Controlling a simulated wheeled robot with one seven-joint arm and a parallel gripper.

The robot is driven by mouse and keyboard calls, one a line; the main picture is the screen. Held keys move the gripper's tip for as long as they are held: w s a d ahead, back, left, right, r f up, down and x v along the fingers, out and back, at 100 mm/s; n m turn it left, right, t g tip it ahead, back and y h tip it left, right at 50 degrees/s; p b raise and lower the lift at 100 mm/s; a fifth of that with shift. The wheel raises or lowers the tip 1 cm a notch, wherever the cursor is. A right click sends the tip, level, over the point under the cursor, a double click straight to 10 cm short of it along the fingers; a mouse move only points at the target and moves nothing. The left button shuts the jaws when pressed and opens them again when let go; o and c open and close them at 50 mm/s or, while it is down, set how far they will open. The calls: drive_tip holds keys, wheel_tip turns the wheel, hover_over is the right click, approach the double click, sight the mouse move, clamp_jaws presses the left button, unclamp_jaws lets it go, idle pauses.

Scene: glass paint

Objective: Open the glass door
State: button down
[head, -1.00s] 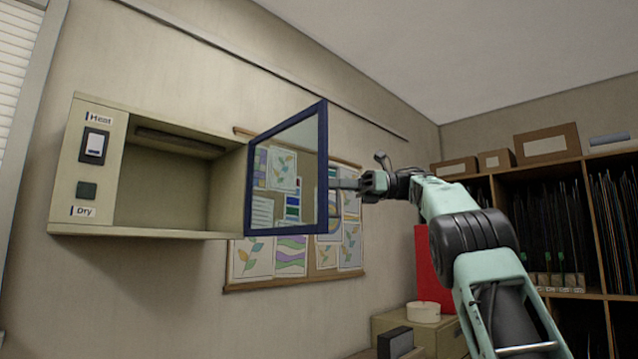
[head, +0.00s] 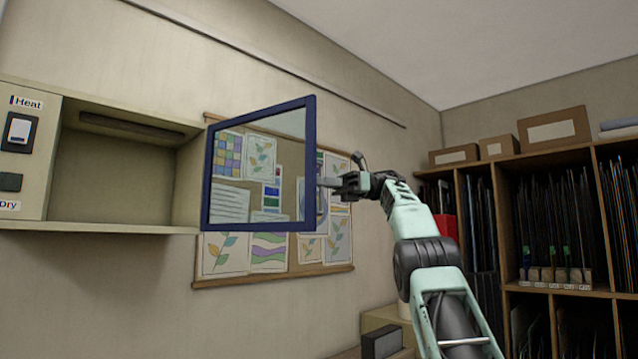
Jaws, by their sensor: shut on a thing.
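The glass door (head: 211,180) has a dark blue frame and a clear pane. It stands swung wide open, hinged at the right side of the beige wall cabinet (head: 28,160), whose inside is exposed and looks empty. My gripper (head: 328,183) is at the door's free right edge, around mid-height, and is shut on the door's handle there. The fingertips are small in the head view and the handle itself is mostly hidden by them.
A pinboard (head: 330,270) with patterned sheets hangs on the wall behind the door. A wooden shelf unit (head: 560,290) with cardboard boxes (head: 553,133) on top stands at the right. A dark box (head: 381,341) sits low in front, below my arm.

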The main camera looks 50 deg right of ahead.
drive_tip(key=shift+r, duration=0.1)
drive_tip(key=c, duration=1.6)
unclamp_jaws()
drive_tip(key=shift+a, duration=0.1)
drive_tip(key=shift+c, duration=0.2)
drive_tip(key=p+v, duration=1.7)
drive_tip(key=p, duration=0.2)
drive_tip(key=shift+d, duration=0.2)
